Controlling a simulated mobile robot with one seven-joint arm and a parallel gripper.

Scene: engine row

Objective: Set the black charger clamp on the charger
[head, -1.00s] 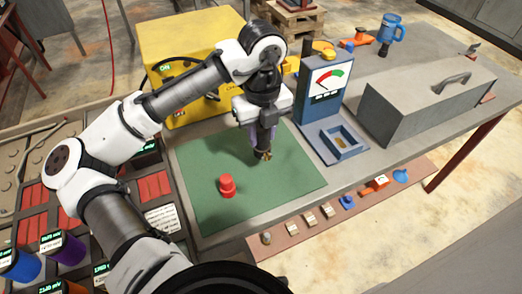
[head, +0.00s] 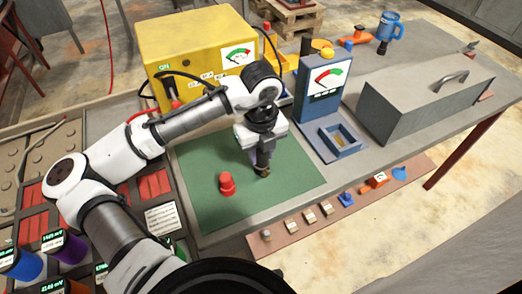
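The charger (head: 195,45) is a yellow box at the back left of the bench, with a dial on its front and a black cable (head: 180,74) looping at its left side. Something red (head: 174,102) shows low on its front, partly behind my arm. I cannot make out the black charger clamp for certain. My gripper (head: 262,170) points down at the right half of the green mat (head: 210,215), right of a red knobbed piece (head: 227,184). A small dark and brassy shape shows at its fingertips; I cannot tell whether it is held.
A blue tester (head: 322,85) with a dial and tray stands right of the mat. Small parts line a reddish strip (head: 290,233) at the front. Batteries stand at left. The mat's front is clear.

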